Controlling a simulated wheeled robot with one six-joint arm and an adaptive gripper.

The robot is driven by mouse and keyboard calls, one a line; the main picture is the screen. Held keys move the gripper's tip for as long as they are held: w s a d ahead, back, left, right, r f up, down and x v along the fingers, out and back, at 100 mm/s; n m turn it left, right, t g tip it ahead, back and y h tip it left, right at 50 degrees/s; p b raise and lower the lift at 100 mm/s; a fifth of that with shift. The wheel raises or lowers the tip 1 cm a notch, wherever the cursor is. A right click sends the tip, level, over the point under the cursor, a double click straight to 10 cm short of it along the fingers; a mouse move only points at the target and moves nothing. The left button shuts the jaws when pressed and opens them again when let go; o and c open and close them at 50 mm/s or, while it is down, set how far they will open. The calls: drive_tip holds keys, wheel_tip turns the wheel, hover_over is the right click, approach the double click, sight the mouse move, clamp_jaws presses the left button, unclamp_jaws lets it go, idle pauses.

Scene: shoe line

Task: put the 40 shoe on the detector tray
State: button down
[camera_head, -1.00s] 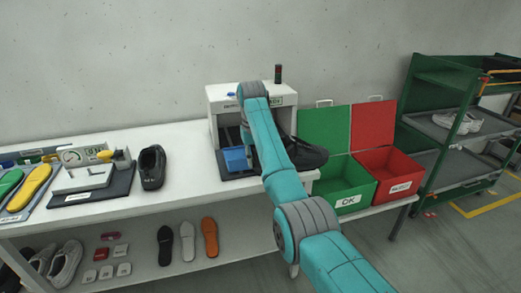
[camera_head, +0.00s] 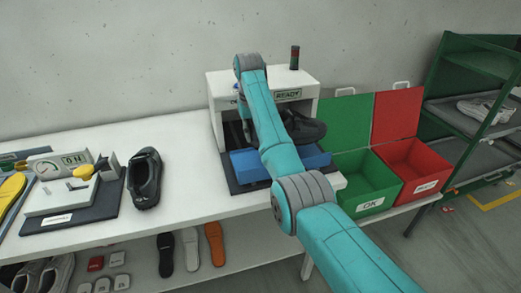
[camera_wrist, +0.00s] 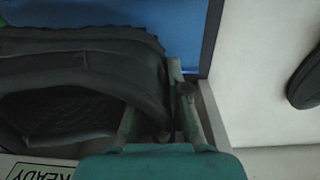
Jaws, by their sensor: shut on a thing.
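A black shoe (camera_head: 306,129) is held by my gripper in front of the detector's right side. In the wrist view the black shoe (camera_wrist: 85,75) fills the left, with its collar edge between the fingers of my gripper (camera_wrist: 160,108). My gripper is shut on it; my arm hides the gripper in the head view. The blue detector tray (camera_head: 246,166) lies in front of the detector, below the shoe. Blue tray surface (camera_wrist: 188,28) shows beyond the shoe in the wrist view. I cannot tell whether the shoe touches the tray. No size mark is readable on the shoe.
The white detector (camera_head: 217,88) shows a READY sign. A second black shoe (camera_head: 145,182) stands on the white table (camera_head: 188,185), near a gauge station (camera_head: 72,195). A green OK bin (camera_head: 365,190) and red reject bin (camera_head: 418,172) are on the right.

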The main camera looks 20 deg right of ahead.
drive_tip(key=shift+f, duration=3.75)
drive_tip(key=c, duration=1.2)
unclamp_jaws()
wheel_tip(320, 180, up, 12)
drive_tip(key=shift+a+r, duration=0.1)
drive_tip(key=shift+a, duration=0.05)
